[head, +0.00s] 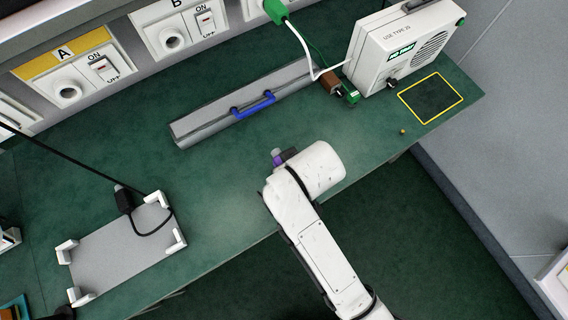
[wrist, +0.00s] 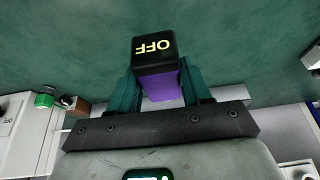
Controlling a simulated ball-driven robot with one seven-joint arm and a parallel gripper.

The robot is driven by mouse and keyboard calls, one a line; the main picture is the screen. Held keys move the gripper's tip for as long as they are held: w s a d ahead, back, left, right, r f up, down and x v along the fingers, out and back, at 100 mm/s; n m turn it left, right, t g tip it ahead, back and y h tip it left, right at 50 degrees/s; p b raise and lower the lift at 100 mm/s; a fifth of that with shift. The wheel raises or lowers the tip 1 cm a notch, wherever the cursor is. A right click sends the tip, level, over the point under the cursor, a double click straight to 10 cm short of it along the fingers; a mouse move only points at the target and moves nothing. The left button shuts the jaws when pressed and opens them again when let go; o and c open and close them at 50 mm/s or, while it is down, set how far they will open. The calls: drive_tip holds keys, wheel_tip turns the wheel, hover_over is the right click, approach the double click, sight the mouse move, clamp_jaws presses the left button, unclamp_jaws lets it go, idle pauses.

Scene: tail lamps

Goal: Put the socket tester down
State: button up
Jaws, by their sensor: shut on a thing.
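The socket tester (wrist: 155,50) has a black end marked OFF in yellow and a purple body. In the wrist view it sits between the two dark green fingers of my gripper (wrist: 160,84), which is shut on it. In the head view a small grey and purple part of the tester (head: 279,158) shows past my white wrist, over the green bench (head: 215,185) near its front edge. My fingers are mostly hidden there. I cannot tell whether the tester touches the bench.
A grey case (head: 205,122) with a blue handle lies behind my gripper. A white speaker box (head: 400,50), plugs (head: 350,97) and a yellow-outlined square (head: 430,98) are at the right. A grey plate (head: 115,250) with white corners and a black plug (head: 124,200) is at the left. The bench's middle is clear.

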drive_tip(key=w+f, duration=0.1)
drive_tip(key=w+a+f, duration=0.1)
drive_tip(key=f, duration=0.1)
drive_tip(key=shift+w, duration=0.15)
drive_tip(key=shift+w+a+f+p, duration=0.15)
drive_tip(key=shift+f+p, duration=0.15)
drive_tip(key=shift+f, duration=1.35)
drive_tip(key=shift+f, duration=0.15)
drive_tip(key=o, duration=1.3)
drive_tip(key=v, duration=1.2)
